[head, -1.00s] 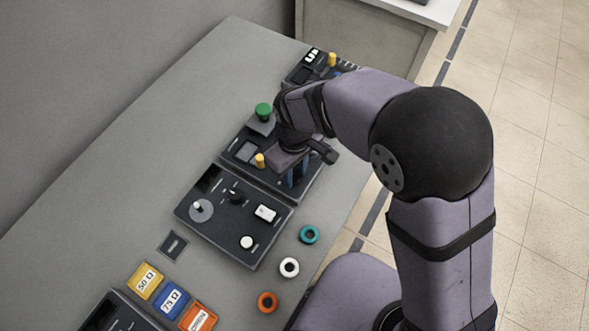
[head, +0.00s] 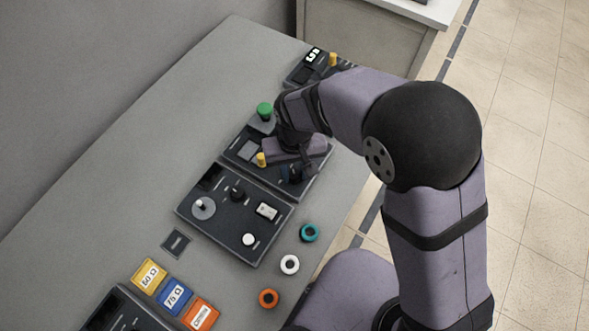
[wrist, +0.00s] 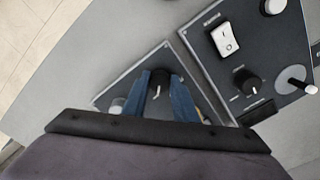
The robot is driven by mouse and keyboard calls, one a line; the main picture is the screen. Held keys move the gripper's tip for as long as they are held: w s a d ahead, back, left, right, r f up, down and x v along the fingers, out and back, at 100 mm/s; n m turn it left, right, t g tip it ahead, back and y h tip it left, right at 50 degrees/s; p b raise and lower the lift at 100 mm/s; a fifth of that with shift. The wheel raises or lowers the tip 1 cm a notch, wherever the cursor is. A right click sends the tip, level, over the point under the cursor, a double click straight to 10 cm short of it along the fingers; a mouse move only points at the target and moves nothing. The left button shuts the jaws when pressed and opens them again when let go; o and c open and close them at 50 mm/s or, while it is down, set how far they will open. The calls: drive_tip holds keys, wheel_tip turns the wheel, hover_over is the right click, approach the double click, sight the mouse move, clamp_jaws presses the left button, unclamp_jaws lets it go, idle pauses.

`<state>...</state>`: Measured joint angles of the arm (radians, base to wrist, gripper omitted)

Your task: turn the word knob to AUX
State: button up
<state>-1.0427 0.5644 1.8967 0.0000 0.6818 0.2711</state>
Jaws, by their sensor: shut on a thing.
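My gripper (head: 291,173) is over the middle panel (head: 240,168), near that panel's front right part. In the wrist view my gripper (wrist: 162,92) has its blue fingers on both sides of a black knob (wrist: 158,78) with a white pointer line, and is shut on it. The knob's pointer runs toward the bottom of the wrist view. The words around the knob cannot be read, and the fingers hide part of it. In the head view the arm and fingers hide the knob.
A yellow post (head: 261,159) and a green knob (head: 264,110) stand close to my gripper. A neighbouring panel (head: 225,238) carries a black knob, a white rocker switch and a round dial. Teal (head: 309,232), white (head: 289,264) and orange (head: 268,298) rings lie along the table's front.

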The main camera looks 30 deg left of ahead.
sight(294, 175)
drive_tip(key=o, duration=1)
drive_tip(key=shift+o, duration=0.2)
drive_tip(key=shift+r, duration=0.1)
drive_tip(key=shift+r+b, duration=0.65)
drive_tip(key=shift+r, duration=2.95)
